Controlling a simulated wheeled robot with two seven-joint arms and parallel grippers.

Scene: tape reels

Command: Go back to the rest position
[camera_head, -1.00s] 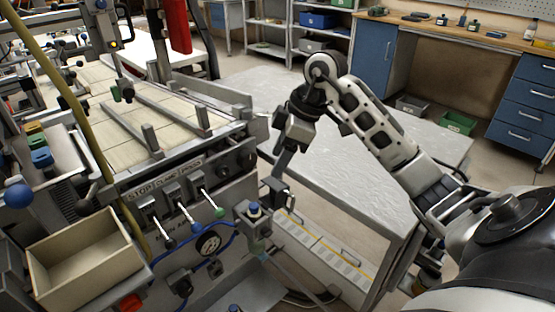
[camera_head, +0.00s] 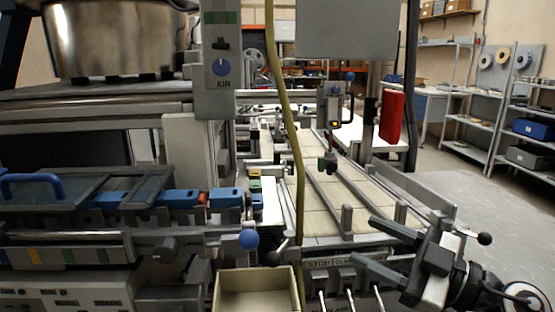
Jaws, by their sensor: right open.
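My right gripper (camera_head: 364,240) reaches in from the lower right corner. Its two dark fingers are spread apart and point left, with nothing between them. It shows in front of the right end of the machine's pale slatted bed (camera_head: 335,205); whether it touches the machine I cannot tell. My left gripper and left arm are out of view. Most of my right arm is cut off by the lower right edge.
An open beige bin (camera_head: 255,285) sits at the machine's front. A yellow hose (camera_head: 290,130) hangs down the middle. Reels (camera_head: 487,60) show by the shelves at the back right.

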